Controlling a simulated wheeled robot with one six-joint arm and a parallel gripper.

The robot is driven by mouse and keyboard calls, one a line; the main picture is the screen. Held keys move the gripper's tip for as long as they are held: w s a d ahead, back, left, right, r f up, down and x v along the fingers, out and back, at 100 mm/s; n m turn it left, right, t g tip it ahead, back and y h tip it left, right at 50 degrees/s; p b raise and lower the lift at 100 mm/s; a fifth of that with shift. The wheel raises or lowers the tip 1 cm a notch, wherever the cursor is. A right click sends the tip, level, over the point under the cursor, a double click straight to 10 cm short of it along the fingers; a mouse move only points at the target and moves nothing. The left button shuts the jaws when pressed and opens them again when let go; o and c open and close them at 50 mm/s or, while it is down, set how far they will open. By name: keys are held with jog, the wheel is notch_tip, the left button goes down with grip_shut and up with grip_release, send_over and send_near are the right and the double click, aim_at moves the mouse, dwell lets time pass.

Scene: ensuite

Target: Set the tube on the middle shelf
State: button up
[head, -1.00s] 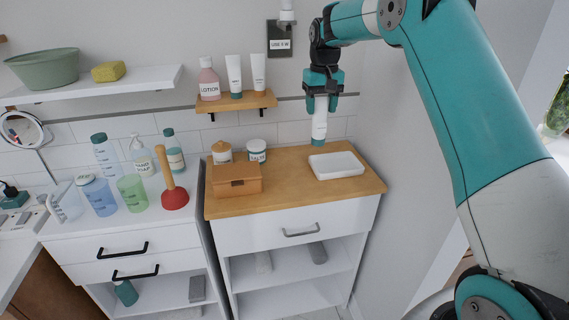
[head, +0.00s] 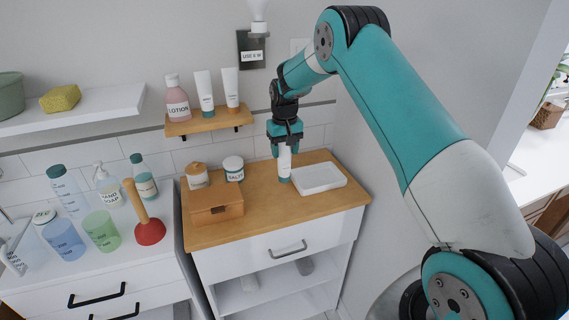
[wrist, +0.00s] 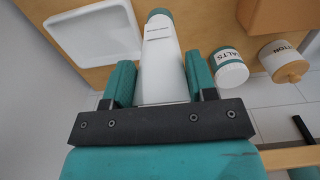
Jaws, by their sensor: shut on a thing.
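My gripper (head: 286,143) is shut on a white tube with a teal cap (head: 285,163). The tube hangs cap down over the wooden top (head: 262,200) of the white cabinet, just left of the white tray; I cannot tell whether its cap touches the wood. In the wrist view the tube (wrist: 164,65) sits between both fingers of my gripper (wrist: 161,85). A small wooden wall shelf (head: 210,122) holds a pink lotion bottle (head: 177,102) and two similar white tubes (head: 231,90). Open shelves (head: 262,300) show below the cabinet drawer.
A white tray (head: 320,178), a salts jar (head: 233,168), a lidded cotton jar (head: 197,177) and a wooden box (head: 216,206) stand on the wooden top. A red plunger (head: 150,230) and bottles stand left. A white shelf (head: 85,115) hangs upper left.

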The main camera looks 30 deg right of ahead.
aim_at(285, 168)
notch_tip(285, 168, down, 7)
jog(key=shift+r+p, duration=0.2)
jog(key=shift+p, duration=0.85)
jog(key=shift+f, duration=0.25)
jog(key=shift+f+b, duration=0.2)
jog(key=shift+b, duration=0.1)
jog(key=o, duration=1.3)
jog(key=shift+c, duration=0.2)
jog(key=shift+r, duration=0.2)
